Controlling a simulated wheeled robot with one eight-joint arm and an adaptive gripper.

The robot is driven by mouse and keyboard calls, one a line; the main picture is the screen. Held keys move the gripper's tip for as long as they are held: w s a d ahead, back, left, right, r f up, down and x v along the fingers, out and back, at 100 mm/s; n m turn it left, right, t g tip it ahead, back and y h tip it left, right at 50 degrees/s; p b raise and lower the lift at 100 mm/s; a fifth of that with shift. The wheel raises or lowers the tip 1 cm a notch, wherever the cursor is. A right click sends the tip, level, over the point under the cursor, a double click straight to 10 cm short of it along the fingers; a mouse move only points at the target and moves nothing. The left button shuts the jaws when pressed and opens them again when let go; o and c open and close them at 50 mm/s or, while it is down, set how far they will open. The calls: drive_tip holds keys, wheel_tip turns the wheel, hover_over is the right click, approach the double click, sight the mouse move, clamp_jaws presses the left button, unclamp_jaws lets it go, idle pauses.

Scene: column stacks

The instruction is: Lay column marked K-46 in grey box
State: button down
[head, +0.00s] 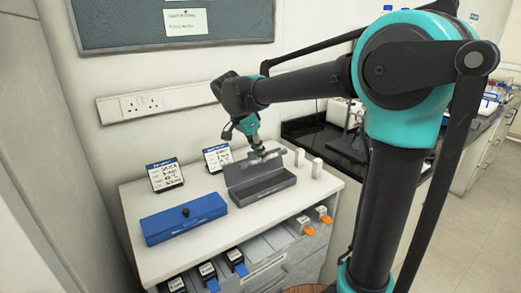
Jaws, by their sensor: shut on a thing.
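The grey box (265,190) stands open on the white cabinet top, with its lid (240,171) raised at the back. My gripper (259,151) is above the box, near the raised lid. It is shut on a small pale column (271,155), which lies roughly level over the box. The marking on this column is too small to read, so I cannot tell whether it is K-46. The fingertips are small in the view and partly blend with the column and lid.
A closed blue box (184,218) lies left of the grey box. Two label stands (165,175) (217,157) stand behind the boxes. Two small white blocks (299,157) (316,168) stand at the right. Below the top edge are slots with blue tags (236,262) and orange tags (308,230).

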approach(265, 188)
drive_tip(key=shift+x, duration=2.5)
drive_tip(key=shift+w+d+f, duration=0.15)
drive_tip(key=shift+w+f, duration=0.05)
drive_tip(key=shift+f, duration=0.25)
drive_tip(key=c, duration=1.5)
unclamp_jaws()
drive_tip(key=shift+o, duration=0.2)
